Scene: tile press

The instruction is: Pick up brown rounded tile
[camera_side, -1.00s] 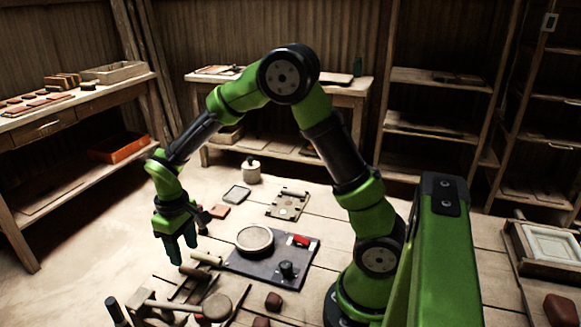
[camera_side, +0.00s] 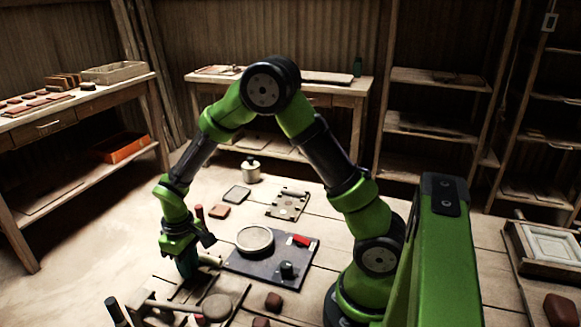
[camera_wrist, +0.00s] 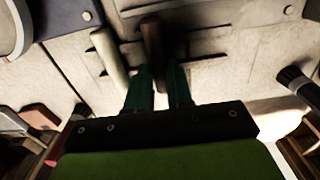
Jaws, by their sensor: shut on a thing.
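My gripper (camera_side: 187,274) points down at the wooden frame left of the dark base plate. In the wrist view its two dark green fingers (camera_wrist: 158,86) are closed on a narrow brown piece (camera_wrist: 152,42). Only its upper length shows; I cannot tell if it is the rounded tile seen edge-on. In the side view the fingers hide it. Two other brown rounded pieces (camera_side: 273,301) lie near the front edge, and a larger brown rounded block (camera_side: 559,309) is at far right.
The base plate (camera_side: 262,267) carries a round pale disc (camera_side: 255,240), a red part and a dark knob. A pale wooden handle (camera_wrist: 110,58) lies close left of my fingers. A mallet (camera_side: 216,306) is in front.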

